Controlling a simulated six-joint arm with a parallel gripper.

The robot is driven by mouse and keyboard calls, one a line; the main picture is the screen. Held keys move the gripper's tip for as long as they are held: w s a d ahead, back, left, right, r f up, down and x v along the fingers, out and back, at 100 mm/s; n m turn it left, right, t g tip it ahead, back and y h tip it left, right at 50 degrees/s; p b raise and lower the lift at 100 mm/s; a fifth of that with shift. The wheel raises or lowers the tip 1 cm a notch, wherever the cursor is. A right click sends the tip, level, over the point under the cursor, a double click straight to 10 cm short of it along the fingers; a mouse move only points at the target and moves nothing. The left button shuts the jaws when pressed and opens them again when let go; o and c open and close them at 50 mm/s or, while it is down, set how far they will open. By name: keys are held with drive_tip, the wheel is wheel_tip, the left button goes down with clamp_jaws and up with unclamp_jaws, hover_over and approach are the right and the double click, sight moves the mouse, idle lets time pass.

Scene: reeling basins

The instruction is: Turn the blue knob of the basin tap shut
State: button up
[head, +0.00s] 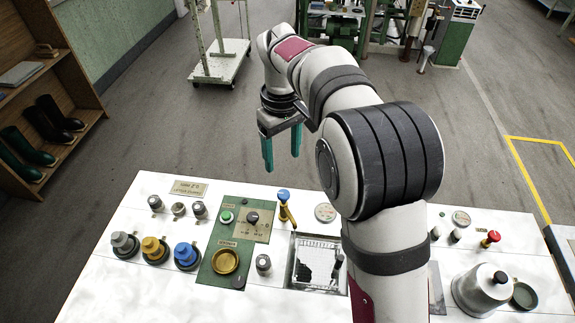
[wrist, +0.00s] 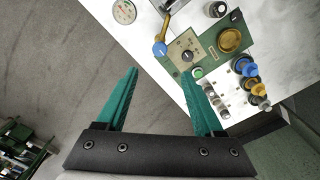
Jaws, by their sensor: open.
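The basin tap (head: 289,212) is brass with a round blue knob (head: 283,194) on top, at the back left edge of the sunken basin (head: 291,262). In the wrist view the blue knob (wrist: 159,49) shows beyond and between my fingertips. My gripper (head: 281,160) has teal fingers, spread apart and empty. It hangs above and behind the counter's far edge, apart from the tap. In the wrist view my gripper (wrist: 160,74) also shows nothing between its fingers. The knob's turn position cannot be told. My arm hides part of the counter right of the basin.
Left of the tap is a green panel (head: 207,275) with a dial (head: 252,217) and a brass bowl (head: 225,262). Grey, yellow and blue (head: 187,255) capped fixtures stand further left. A round gauge (head: 325,212) lies right of the tap. A lidded metal pot (head: 482,290) stands at the right.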

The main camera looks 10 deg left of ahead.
sight(283, 194)
wheel_tip(283, 194, down, 12)
drive_tip(key=shift+f, duration=0.25)
clamp_jaws()
